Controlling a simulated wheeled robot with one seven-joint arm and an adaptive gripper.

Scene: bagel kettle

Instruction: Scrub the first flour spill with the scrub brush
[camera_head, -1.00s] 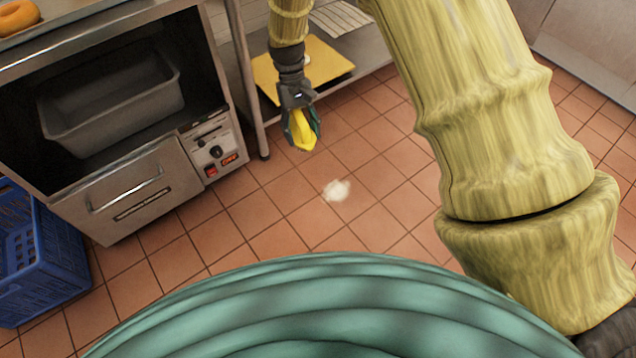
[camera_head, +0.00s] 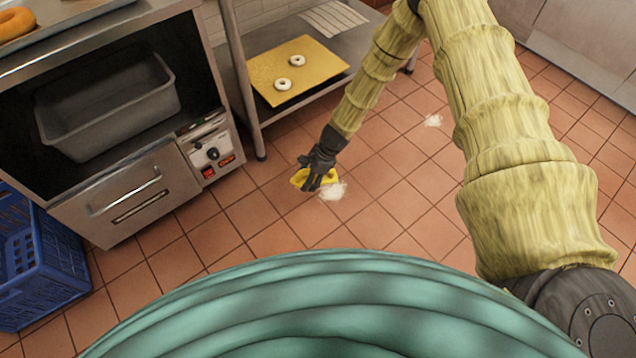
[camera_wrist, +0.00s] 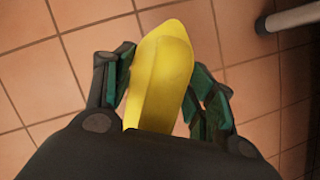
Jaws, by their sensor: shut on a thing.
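My gripper (camera_head: 318,176) is shut on the yellow scrub brush (camera_head: 299,180), low over the tiled floor. In the wrist view the yellow brush (camera_wrist: 161,72) sits between the two dark green-padded fingers. One white flour spill (camera_head: 331,191) lies on the floor right beside the gripper, at its lower right in the head view. Whether the brush touches the floor or the spill's edge cannot be told. A second flour spill (camera_head: 432,120) lies farther back to the right. The bristles are hidden, and no flour shows in the wrist view.
A steel oven cabinet (camera_head: 120,200) with a grey tub (camera_head: 105,112) stands at left, and a blue crate (camera_head: 45,262) beside it. A steel table (camera_head: 232,70) has a yellow board (camera_head: 322,68) with two white rings. The floor (camera_head: 385,215) between is open.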

